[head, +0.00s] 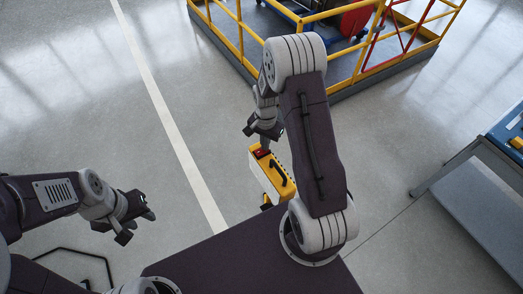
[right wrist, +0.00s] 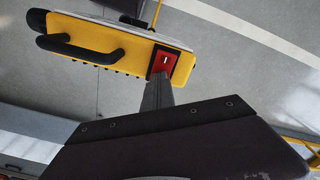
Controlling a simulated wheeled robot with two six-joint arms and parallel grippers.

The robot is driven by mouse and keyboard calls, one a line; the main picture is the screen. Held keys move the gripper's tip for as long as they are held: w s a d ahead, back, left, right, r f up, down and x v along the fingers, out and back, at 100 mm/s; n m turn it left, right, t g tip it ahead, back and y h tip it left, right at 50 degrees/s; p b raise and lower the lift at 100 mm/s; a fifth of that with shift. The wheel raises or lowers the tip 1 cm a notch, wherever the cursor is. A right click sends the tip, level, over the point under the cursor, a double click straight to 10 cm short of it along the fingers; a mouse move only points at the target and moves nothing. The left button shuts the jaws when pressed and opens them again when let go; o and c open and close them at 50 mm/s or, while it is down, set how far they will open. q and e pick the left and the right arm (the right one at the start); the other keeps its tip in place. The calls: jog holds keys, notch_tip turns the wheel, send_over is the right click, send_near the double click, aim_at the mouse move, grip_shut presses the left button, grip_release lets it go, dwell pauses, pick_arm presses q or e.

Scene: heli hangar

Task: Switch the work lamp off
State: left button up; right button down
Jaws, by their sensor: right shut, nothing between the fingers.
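The work lamp (head: 281,180) is a yellow box with a black carry handle, below my right gripper in the head view. In the right wrist view its yellow top (right wrist: 100,38) lies across the upper left. A red rocker switch (right wrist: 163,62) in a black frame sits at the right end of that top. My right gripper (head: 262,146) is shut and empty, its tips (right wrist: 158,84) pointing at the switch; I cannot tell whether they touch it. The lamp's front is seen edge-on, so whether it glows is unclear. My left gripper (head: 140,222) is open and empty, away from the lamp.
A yellow-railed platform (head: 341,70) with a red item stands at the back. A grey bench (head: 470,165) with a blue top is at the right edge. A white line (head: 165,110) crosses the grey floor, which is clear left of the lamp.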

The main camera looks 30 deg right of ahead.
notch_tip(320, 180, up, 7)
jog(key=p, duration=0.6)
dwell(0.4)
